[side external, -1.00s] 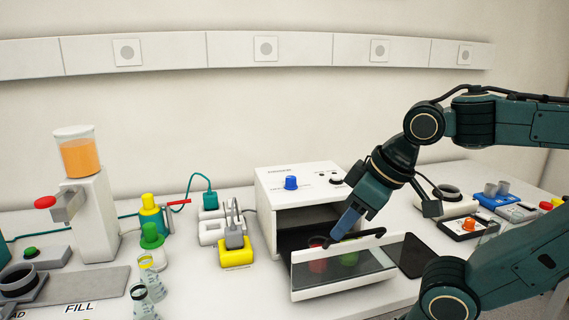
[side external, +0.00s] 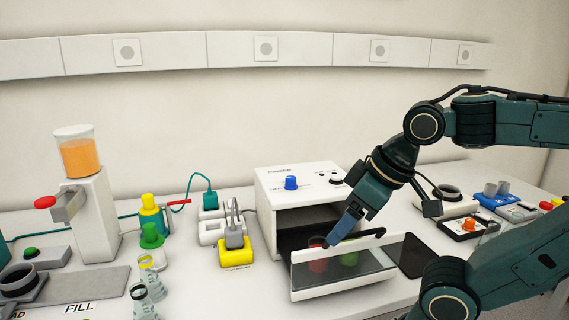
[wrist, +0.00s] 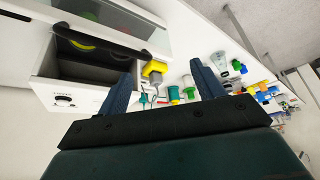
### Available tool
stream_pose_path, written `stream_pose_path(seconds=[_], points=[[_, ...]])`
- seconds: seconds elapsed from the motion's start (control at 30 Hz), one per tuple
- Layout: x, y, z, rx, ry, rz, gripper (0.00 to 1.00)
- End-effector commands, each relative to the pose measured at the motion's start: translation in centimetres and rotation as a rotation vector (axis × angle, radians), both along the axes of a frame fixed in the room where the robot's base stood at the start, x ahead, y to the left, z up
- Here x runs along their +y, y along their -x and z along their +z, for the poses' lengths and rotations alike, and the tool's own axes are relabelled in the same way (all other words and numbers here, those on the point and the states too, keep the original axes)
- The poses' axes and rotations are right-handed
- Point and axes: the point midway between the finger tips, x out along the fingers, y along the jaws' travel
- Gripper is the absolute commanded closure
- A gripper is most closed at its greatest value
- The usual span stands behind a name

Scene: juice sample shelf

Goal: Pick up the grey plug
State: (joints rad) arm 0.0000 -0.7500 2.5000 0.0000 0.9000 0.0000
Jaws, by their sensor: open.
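The grey plug (side external: 234,240) sits upright on a yellow block (side external: 239,257) on the bench, left of the white oven-like box, with a grey cord looping up from it. My gripper (side external: 334,239) is open and empty. It is at the white box's lowered glass door, well to the right of the plug. In the wrist view its two fingers (wrist: 160,69) are spread apart.
The white box (side external: 300,190) stands open, its glass door (side external: 345,268) folded out under my gripper. Red and green items show behind the glass. A white socket block (side external: 211,230) with a teal plug (side external: 210,198) stands beside the yellow block. Flasks (side external: 148,280) and a juice dispenser (side external: 92,215) stand left.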

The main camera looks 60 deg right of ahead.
Motion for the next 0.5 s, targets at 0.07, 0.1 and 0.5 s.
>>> stream_pose_path(seconds=[0.07, 0.1, 0.5], points=[[0.0, 0.0, 0.0, 0.000, 0.000, 0.000, 0.33], [0.0, 0.0, 0.0, 0.000, 0.000, 0.000, 0.33], [-0.2, -1.9, 1.2, 0.036, -0.021, -0.049, 0.33]])
